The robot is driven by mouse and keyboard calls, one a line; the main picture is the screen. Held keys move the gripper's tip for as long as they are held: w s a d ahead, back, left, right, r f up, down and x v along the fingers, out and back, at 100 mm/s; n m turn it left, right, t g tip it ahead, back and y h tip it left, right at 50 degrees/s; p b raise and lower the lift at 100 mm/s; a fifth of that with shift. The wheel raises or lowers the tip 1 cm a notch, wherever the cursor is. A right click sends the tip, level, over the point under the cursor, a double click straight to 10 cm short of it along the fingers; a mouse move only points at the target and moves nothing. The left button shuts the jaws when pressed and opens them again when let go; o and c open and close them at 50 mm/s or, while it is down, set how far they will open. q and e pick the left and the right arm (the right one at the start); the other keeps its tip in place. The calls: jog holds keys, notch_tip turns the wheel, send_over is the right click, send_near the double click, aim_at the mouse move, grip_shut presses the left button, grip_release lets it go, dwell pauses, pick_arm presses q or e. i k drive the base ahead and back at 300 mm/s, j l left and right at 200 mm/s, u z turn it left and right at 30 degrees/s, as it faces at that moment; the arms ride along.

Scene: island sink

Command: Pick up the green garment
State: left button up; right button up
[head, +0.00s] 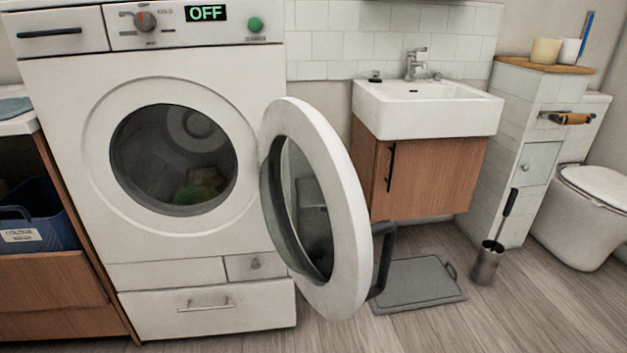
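A green garment (200,192) lies in the bottom of the washing machine drum, with a yellow-orange patch beside or on it. It is small and dim, so its shape is hard to tell. The white washing machine (70,110) stands at the left with its display reading OFF. Its round door (345,190) is swung open to the right, leaving the drum opening uncovered. Neither of my grippers shows in the head view.
The open door juts out right of the drum. Behind it are a sink (428,108) on a wooden cabinet (435,180) and a grey scale-like slab (418,284) on the floor. A toilet brush holder (487,263) stands right. A blue basket (40,232) is left. The front right floor is clear.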

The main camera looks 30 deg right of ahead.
aim_at(201, 193)
jog(key=i+l+u, duration=0.15)
jog(key=l, duration=0.45)
jog(key=l+u, duration=0.1)
jog(key=l, duration=0.55)
jog(key=i+l+u, duration=0.15)
jog(key=l, duration=0.5)
